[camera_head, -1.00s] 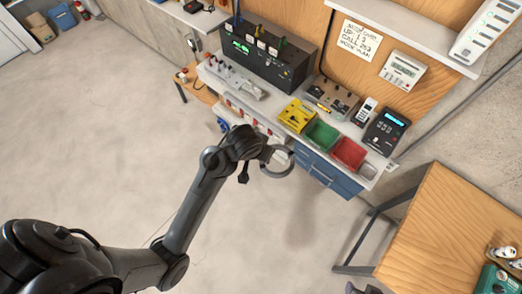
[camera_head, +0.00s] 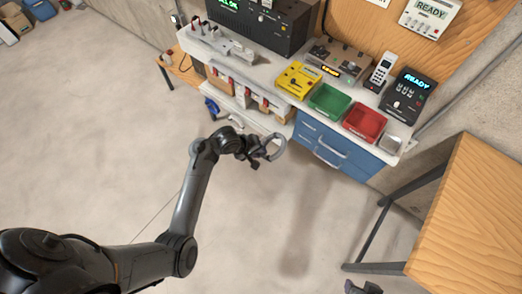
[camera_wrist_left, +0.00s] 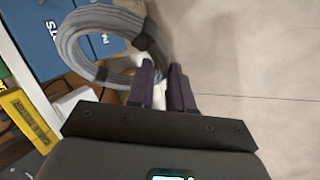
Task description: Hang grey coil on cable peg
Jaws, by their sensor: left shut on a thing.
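The grey coil (camera_head: 272,146) is a ring of looped cable held in the air in front of the bench. In the left wrist view the coil (camera_wrist_left: 72,45) shows dark tie bands and fills the upper left. My left gripper (camera_head: 254,150) is shut on the coil's edge; its dark fingers (camera_wrist_left: 163,88) are at the coil's right side in the wrist view. I cannot clearly pick out the cable peg; red-and-white fittings (camera_head: 243,92) line the bench's lower front. A small dark part at the bottom edge may be my right gripper (camera_head: 364,288); its jaws are unclear.
The white bench (camera_head: 255,73) carries a yellow tray (camera_head: 298,80), green bin (camera_head: 329,99) and red bin (camera_head: 364,122). Blue drawers (camera_head: 335,150) sit below. A blue coil (camera_head: 211,107) is at the bench's left. A wooden table (camera_head: 475,215) stands right; floor is open.

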